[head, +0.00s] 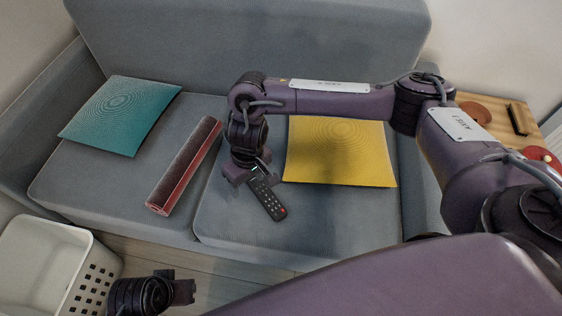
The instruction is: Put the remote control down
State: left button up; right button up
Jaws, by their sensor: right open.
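The black remote control (270,202) lies on the grey sofa seat near its front edge, left of the yellow cushion. Its lower end with a red button points toward me, and its upper end is at my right gripper (249,172). The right gripper points down at that upper end with its fingers open, one on either side of it. Whether a finger touches the remote I cannot tell. My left gripper (182,290) is low in the picture, above the floor and away from the remote; its finger gap is unclear.
The sofa (110,190) also holds a teal cushion (120,115), a long red object (185,165) and the yellow cushion (340,152). A white basket (45,262) stands at lower left. A wooden side table (526,145) with small items is at right.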

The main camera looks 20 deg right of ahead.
jog(key=s+a+r+n+t+y, duration=0.1)
jog(key=s+a+n+t+y, duration=0.2)
jog(key=a, duration=0.7)
jog(key=s+a+r+n+y, duration=0.1)
jog(key=s+a+y, duration=0.25)
jog(key=a, duration=0.55)
jog(key=s+d+f+m+h, duration=0.2)
jog(key=s+d, duration=0.3)
jog(key=d, duration=0.7)
jog(key=s+d+f+m+g+h, duration=0.1)
jog(key=s+d+f+h, duration=0.3)
jog(key=d, duration=0.8)
jog(key=shift+s+f+m, duration=0.5)
jog(key=shift+s+f, duration=0.05)
jog(key=shift+s, duration=0.15)
jog(key=shift+h, duration=0.25)
